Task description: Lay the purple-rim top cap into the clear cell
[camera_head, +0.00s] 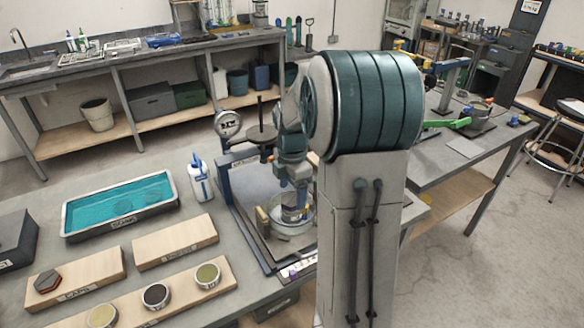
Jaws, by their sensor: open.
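The clear cell (292,228) stands on the grey base of the lever frame (243,222). My gripper (293,208) points down at the cell's mouth, with its fingers at or inside the rim. It is open, though the fingers are small and partly hidden in this view. Something dark and banded shows between or below the fingers; I cannot tell whether it is the purple-rim top cap. No purple-rim cap shows clearly elsewhere. A dark hexagonal cap with a reddish rim (47,282) lies on the caps board (95,274).
A blue water tray (68,235), a white squeeze bottle (200,180) and an empty wooden board (175,242) stand left of the frame. Another board (222,286) holds several round samples. A dial gauge (228,123) and dark weight hanger (262,134) rise close to my arm.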

